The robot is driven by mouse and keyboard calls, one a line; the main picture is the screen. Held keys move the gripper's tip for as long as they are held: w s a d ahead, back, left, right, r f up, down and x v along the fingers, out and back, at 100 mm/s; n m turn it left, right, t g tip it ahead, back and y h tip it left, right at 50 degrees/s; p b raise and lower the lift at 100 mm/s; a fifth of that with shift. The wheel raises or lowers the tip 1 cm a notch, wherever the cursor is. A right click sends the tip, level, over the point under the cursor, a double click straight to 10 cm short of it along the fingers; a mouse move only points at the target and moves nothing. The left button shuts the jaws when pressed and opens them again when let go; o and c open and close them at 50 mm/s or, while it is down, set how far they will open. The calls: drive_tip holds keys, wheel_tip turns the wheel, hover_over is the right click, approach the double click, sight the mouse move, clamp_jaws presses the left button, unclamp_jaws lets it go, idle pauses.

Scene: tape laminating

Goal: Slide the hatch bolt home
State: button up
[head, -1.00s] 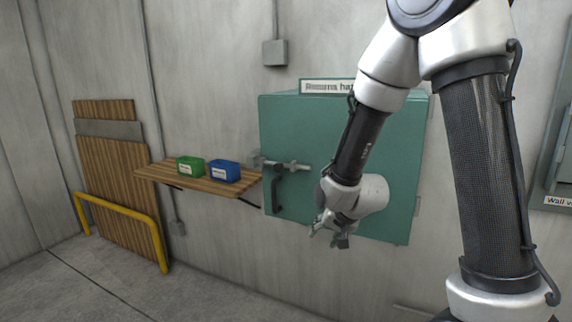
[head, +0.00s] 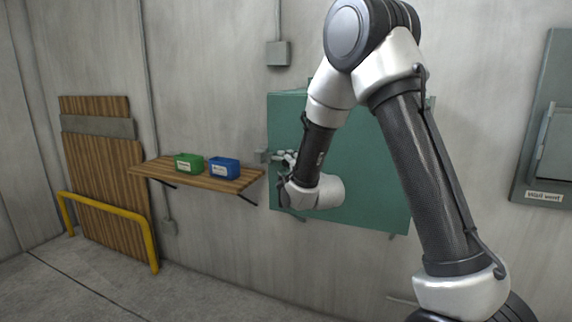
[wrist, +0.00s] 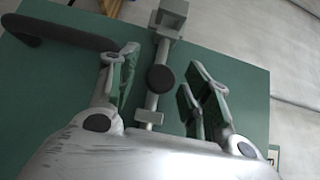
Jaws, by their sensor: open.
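The hatch (head: 385,165) is a green box-like door on the wall. Its bolt is a silver rod with a round dark knob (wrist: 160,79), seen in the wrist view running up through a guide (wrist: 149,117) towards a grey bracket (wrist: 170,18). I cannot tell whether the rod's end is inside that bracket. My gripper (wrist: 160,63) is open, with one finger on each side of the rod and knob, and neither finger visibly touches them. In the head view my gripper (head: 282,163) is at the hatch's left edge and largely hides the bolt.
A dark hatch handle (wrist: 65,36) lies left of my left finger in the wrist view. A wooden shelf (head: 150,169) with a green bin (head: 189,164) and a blue bin (head: 224,169) stands close left of the hatch. A yellow rail (head: 110,208) is further left.

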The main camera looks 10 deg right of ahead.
drive_tip(key=shift+w, duration=0.6)
clamp_jaws()
drive_tip(key=shift+w+a, duration=0.6)
drive_tip(key=shift+a, duration=0.3)
drive_tip(key=shift+w+a, duration=0.6)
drive_tip(key=shift+a, duration=0.3)
unclamp_jaws()
drive_tip(key=shift+w+a, duration=0.1)
drive_tip(key=shift+a, duration=0.05)
approach(270, 158)
drive_tip(key=s, duration=0.3)
drive_tip(key=s+d, duration=0.1)
drive_tip(key=s, duration=0.1)
drive_tip(key=shift+s, duration=0.2)
